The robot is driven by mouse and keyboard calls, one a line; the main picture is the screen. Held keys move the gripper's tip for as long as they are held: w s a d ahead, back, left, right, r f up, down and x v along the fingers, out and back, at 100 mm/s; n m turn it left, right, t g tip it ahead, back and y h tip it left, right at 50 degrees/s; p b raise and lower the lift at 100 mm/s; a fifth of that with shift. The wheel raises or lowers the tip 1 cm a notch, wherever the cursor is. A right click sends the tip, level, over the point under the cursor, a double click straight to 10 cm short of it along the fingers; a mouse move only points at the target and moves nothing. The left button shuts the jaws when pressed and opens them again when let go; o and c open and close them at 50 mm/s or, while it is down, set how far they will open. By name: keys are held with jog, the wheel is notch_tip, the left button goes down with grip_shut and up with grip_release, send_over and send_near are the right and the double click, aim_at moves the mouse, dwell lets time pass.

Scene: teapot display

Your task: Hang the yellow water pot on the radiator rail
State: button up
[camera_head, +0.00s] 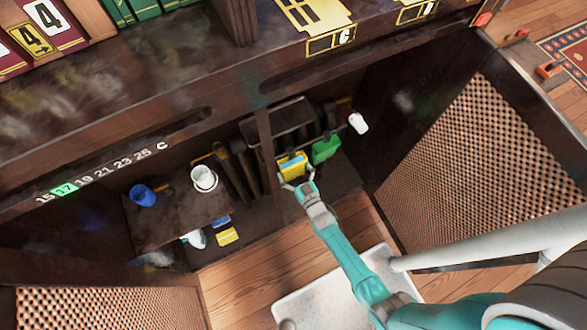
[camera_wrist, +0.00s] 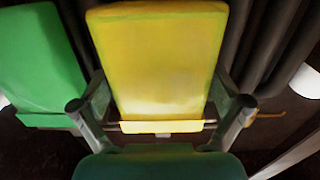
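The yellow water pot (camera_head: 291,169) is at the front of the dark radiator (camera_head: 291,116), beside a green pot (camera_head: 326,149). In the head view, something blue shows at its top. In the wrist view, the yellow pot (camera_wrist: 160,65) fills the middle, with the green pot (camera_wrist: 42,65) to its left. My gripper (camera_head: 297,181) is at the yellow pot. Its fingers (camera_wrist: 160,105) stand on either side of the pot, close to its edges; I cannot tell whether they press on it. Whether the pot hangs on the rail is hidden.
A wooden post (camera_head: 268,150) stands left of the radiator. A white cup (camera_head: 358,123) is to its right. A white pot (camera_head: 204,179) and a blue cup (camera_head: 143,195) are on the left shelf, with a yellow item (camera_head: 228,237) below. Open lattice doors flank the cabinet.

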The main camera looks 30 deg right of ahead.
jog(key=shift+s, duration=0.1)
jog(key=s, duration=1.1)
jog(key=shift+s, duration=0.4)
jog(key=s+a+r+g, duration=0.1)
jog(key=s+r+g, duration=0.1)
jog(key=s+r, duration=1.65)
jog(key=r, duration=0.5)
jog(key=s+r+g, duration=0.1)
jog(key=s+r, duration=0.4)
jog(key=r, duration=0.5)
jog(key=shift+a+r, duration=0.25)
